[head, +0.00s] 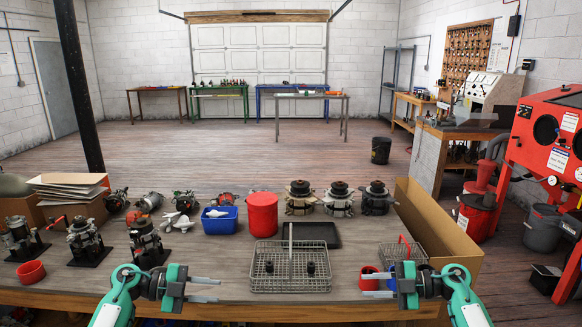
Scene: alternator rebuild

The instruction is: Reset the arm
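My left gripper (213,290) is over the front of the workbench at the lower left of the head view. Its two fingers point right and stand apart, with nothing visible between them. My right gripper (366,285) is over the bench front at the lower right. Its fingers point left and stand apart, in front of a small red cup (369,272). Whether the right fingers touch the cup cannot be told. A wire basket (268,285) with two dark parts lies between the two grippers.
The workbench (215,262) carries several alternators at left and back, a blue bin (220,222), a red canister (263,214), a black tray (318,233) and a smaller wire basket (392,252). A cardboard box (437,222) stands at right. Bare bench lies left of the basket.

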